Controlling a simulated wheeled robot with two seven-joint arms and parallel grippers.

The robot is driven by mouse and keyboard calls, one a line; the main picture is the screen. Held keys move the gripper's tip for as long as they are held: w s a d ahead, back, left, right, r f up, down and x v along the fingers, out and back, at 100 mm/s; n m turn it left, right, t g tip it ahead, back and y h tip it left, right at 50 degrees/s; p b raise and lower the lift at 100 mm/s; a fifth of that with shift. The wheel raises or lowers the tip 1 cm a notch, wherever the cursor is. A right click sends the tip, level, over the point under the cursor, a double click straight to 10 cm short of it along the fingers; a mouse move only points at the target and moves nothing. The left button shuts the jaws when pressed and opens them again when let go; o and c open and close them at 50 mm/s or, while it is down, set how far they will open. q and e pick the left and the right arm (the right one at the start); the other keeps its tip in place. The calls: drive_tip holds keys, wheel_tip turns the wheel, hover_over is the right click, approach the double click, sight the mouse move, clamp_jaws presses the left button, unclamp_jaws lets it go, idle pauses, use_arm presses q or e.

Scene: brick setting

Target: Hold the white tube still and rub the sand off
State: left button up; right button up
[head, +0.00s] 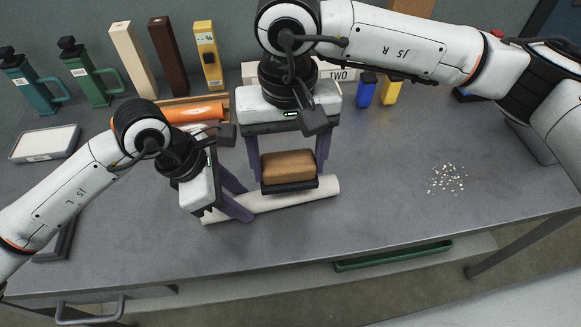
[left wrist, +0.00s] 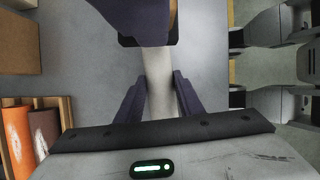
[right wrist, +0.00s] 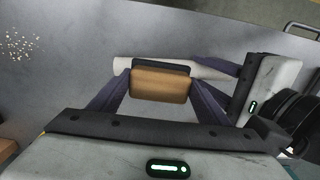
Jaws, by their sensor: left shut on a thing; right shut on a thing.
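The white tube (head: 287,199) lies across the grey table in the head view. It also shows in the left wrist view (left wrist: 158,85) and the right wrist view (right wrist: 207,70). My left gripper (head: 227,212) is shut on the tube near its left end, its purple fingers on either side. My right gripper (head: 290,180) is shut on a brown block with a dark underside (head: 288,166). The block is over the tube's middle; whether it touches the tube is hard to tell. I cannot make out sand on the tube.
Pale crumbs (head: 447,179) are scattered on the table at right. A blue piece (head: 366,90) and a yellow piece (head: 391,91) are behind. The front right table is clear.

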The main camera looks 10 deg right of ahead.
drive_tip(key=shift+r, duration=2.15)
use_arm(q)
drive_tip(key=o, duration=1.4)
drive_tip(key=shift+c, duration=0.2)
drive_tip(key=shift+r, duration=0.1)
drive_tip(key=v, duration=1.2)
